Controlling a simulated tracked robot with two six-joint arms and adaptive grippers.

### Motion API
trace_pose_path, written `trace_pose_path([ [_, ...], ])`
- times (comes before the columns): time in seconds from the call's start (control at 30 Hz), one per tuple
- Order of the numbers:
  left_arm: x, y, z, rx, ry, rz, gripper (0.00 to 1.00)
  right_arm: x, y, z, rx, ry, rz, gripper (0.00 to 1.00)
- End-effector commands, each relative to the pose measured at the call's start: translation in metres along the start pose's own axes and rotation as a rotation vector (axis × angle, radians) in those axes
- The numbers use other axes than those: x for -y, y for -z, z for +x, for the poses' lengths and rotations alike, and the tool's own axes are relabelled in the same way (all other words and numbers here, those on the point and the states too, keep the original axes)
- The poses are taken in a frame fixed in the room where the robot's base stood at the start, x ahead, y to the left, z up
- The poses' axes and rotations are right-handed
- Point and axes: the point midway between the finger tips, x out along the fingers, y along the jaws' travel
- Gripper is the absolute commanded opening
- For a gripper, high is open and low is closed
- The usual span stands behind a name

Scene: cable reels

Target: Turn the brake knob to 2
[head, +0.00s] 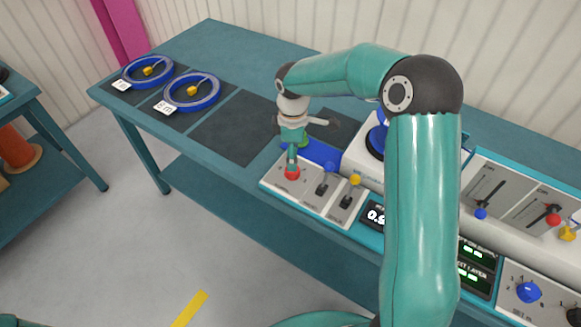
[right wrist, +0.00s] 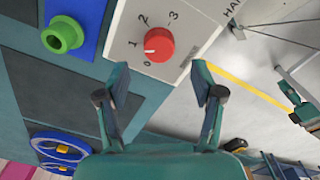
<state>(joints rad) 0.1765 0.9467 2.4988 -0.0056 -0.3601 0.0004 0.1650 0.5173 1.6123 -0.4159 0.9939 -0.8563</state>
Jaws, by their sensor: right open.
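A red round knob (right wrist: 159,45) sits on a pale panel with a scale of 0, 1, 2 and 3 around it. Its white mark points to the lower left in the right wrist view, around 0 and 1; I cannot tell exactly which. No brake label is readable. The knob also shows in the head view (head: 291,174), at the left end of the console. My right gripper (right wrist: 160,68) is open and empty, its fingers spread below the knob in the wrist view. In the head view the right gripper (head: 292,157) is just over the knob. My left gripper is not in view.
Beside the knob stand a blue-tipped lever (head: 329,167) and a yellow-tipped lever (head: 355,180). A green peg (right wrist: 62,35) stands on a blue strip. Two blue reels (head: 148,71) (head: 193,92) lie on the far left of the bench. A blue knob (head: 529,292) is at the right.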

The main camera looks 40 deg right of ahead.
Motion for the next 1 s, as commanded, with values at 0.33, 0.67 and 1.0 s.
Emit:
trace_pose_path([
  [0.33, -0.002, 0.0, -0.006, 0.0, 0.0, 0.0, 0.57, 0.0, -0.001, 0.053, 0.001, 0.002, 0.002, 0.67],
  [0.67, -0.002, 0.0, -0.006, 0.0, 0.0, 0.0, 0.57, 0.0, -0.001, 0.062, 0.0, 0.0, 0.003, 0.67],
  [1.0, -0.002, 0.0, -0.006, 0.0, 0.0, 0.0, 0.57, 0.0, -0.001, 0.061, 0.0, 0.0, 0.003, 0.25],
])
